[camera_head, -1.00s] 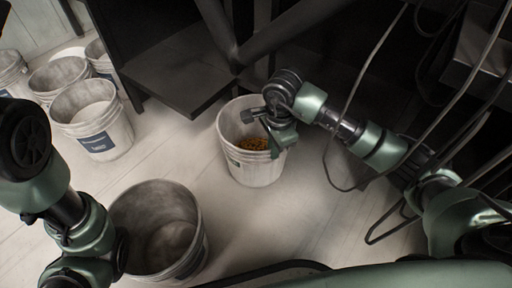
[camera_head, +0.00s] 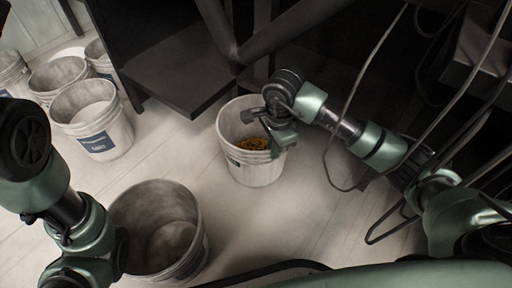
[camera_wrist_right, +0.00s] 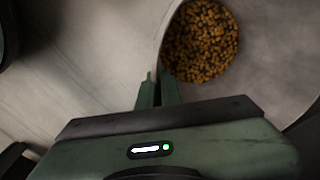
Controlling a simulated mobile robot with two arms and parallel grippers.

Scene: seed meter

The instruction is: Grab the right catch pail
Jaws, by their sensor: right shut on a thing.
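The right catch pail (camera_head: 256,172) is a whitish bucket standing on the floor in the middle of the head view, with orange-brown seeds (camera_head: 252,144) at its bottom. My right gripper (camera_head: 270,145) is at the pail's right rim. In the right wrist view my right gripper (camera_wrist_right: 157,90) is shut on the pail's wall, with the seeds (camera_wrist_right: 201,42) visible just beyond. My left arm comes in at the left edge of the head view; its gripper is not visible.
An empty bucket (camera_head: 158,232) stands at the lower left, near my left arm. Several more buckets (camera_head: 92,120) stand at the upper left. A dark machine frame (camera_head: 170,70) is behind the pail. Cables hang at the right. Pale floor (camera_head: 170,160) is clear between the buckets.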

